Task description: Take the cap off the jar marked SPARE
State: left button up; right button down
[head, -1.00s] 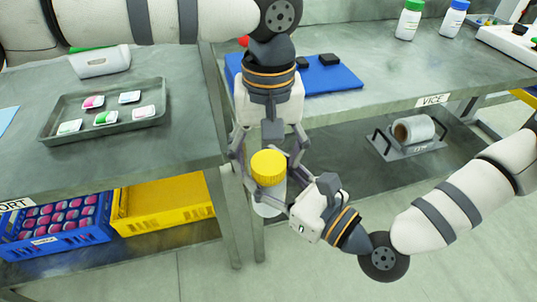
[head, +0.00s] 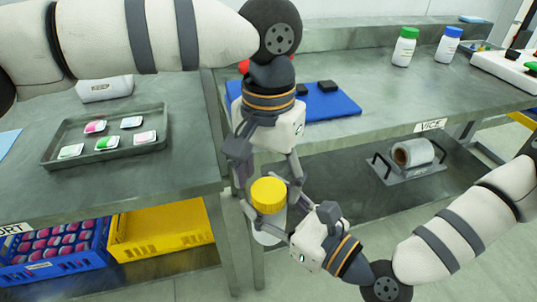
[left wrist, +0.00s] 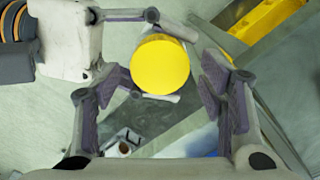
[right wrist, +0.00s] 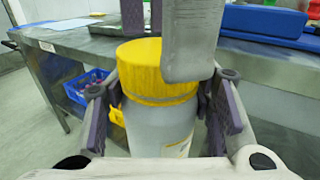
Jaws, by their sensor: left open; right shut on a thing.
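A white jar (right wrist: 160,128) with a yellow ribbed cap (head: 268,194) is held upright in front of the gap between two benches. My right gripper (right wrist: 164,112) is shut on the jar's body, below the cap. The cap sits on the jar, and the left wrist view shows its round top (left wrist: 160,65). My left gripper (left wrist: 160,98) is open and reaches down from above, with the cap off-centre towards the far side of its fingers. Only an edge of the jar's label shows, and its marking cannot be read.
A green-capped bottle (head: 404,46) and a blue-capped bottle (head: 448,44) stand on the right bench (head: 390,98). A blue mat (head: 335,105) lies near its edge. A grey tray (head: 52,160) is on the left bench, with a yellow bin (head: 165,243) below.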

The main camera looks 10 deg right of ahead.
pick_arm(q)
jog(key=shift+f, duration=0.8)
jog(key=shift+c, duration=0.5)
jog(key=c, duration=1.1)
jog(key=n, duration=0.6)
jog(key=o, duration=1.3)
jog(key=shift+c, duration=0.2)
jog(key=shift+r, duration=0.1)
